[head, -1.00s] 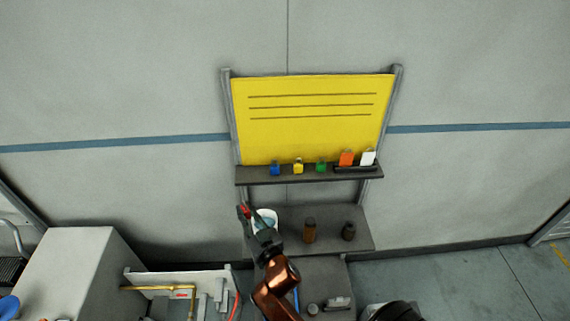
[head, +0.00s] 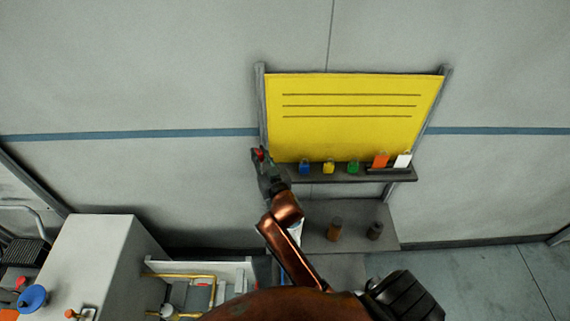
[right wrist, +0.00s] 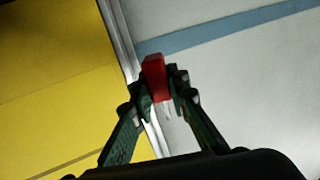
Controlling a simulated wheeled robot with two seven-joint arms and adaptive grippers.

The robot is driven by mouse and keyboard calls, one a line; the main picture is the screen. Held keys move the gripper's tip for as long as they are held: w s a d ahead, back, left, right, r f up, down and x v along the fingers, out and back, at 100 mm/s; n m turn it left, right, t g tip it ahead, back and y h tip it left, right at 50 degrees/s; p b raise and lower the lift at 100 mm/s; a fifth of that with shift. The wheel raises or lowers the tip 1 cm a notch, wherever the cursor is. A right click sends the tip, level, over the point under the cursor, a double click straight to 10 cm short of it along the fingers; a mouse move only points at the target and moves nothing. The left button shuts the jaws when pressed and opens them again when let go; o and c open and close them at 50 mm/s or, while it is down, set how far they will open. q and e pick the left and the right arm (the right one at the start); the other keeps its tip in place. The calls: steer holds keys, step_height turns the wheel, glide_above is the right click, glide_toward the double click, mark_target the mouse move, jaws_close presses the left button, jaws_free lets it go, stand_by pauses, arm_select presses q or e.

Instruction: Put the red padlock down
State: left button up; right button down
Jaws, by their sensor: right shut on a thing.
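My right gripper (head: 262,160) is raised at the left end of the upper shelf (head: 340,176), below the yellow board. It is shut on the red padlock (head: 259,154), a small red block at its tip. In the right wrist view the red padlock (right wrist: 155,77) sits between the two fingertips (right wrist: 160,88), with the board's metal post and the wall behind it. I cannot tell whether it touches the shelf. My left gripper is not in view.
On the upper shelf stand a blue padlock (head: 304,168), a yellow one (head: 328,167), a green one (head: 353,167), an orange tag (head: 380,160) and a white tag (head: 403,160).

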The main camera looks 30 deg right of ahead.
steer(key=d+f, duration=0.4)
steer(key=d+f+p, duration=0.1)
steer(key=d+f, duration=0.1)
steer(key=d, duration=0.1)
steer(key=shift+s+f, duration=0.2)
steer(key=shift+s, duration=0.1)
steer(key=f, duration=0.3)
steer(key=shift+s+d, duration=0.1)
steer(key=shift+d, duration=0.25)
steer(key=shift+f, duration=0.5)
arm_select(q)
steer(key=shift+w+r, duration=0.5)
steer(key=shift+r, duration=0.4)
arm_select(e)
steer(key=c, duration=2.3)
jaws_free()
steer(key=shift+f, duration=0.2)
steer(key=o, duration=0.4)
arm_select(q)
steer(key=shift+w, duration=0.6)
